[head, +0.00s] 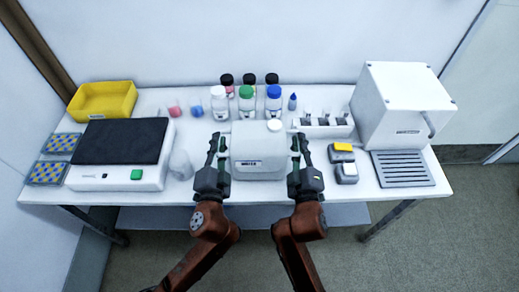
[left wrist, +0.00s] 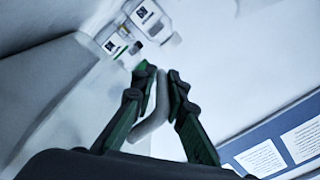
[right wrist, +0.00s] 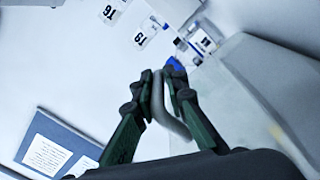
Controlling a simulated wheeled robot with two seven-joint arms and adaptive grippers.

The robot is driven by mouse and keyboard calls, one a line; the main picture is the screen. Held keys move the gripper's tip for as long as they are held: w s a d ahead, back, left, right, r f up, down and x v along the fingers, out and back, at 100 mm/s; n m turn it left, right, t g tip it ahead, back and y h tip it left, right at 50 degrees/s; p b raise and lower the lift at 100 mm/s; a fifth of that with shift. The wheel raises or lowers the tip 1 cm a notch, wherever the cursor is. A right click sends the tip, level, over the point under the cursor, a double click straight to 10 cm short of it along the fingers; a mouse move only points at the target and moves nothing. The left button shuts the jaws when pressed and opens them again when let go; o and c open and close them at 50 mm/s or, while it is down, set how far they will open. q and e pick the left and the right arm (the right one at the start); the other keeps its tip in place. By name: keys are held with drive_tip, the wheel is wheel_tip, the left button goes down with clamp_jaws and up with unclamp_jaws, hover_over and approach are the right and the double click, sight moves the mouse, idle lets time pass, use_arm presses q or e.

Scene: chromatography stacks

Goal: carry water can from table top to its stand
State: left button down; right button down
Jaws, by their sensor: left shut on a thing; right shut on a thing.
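My left gripper (head: 218,148) is shut on the can's left grey handle (left wrist: 155,122). My right gripper (head: 297,149) is shut on the right handle (right wrist: 170,118). The can's underside is hidden, so I cannot tell whether it touches the table. I cannot tell for sure which thing is its stand; a slatted grey tray (head: 403,171) lies at the right front.
The white table (head: 150,200) holds a black-topped device (head: 120,143) and yellow bin (head: 103,100) at left. Several capped bottles (head: 246,104) stand behind the can.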

use_arm(q)
drive_tip(key=shift+r, duration=0.25)
use_arm(e)
drive_tip(key=shift+a+r, duration=0.1)
drive_tip(key=shift+r, duration=0.15)
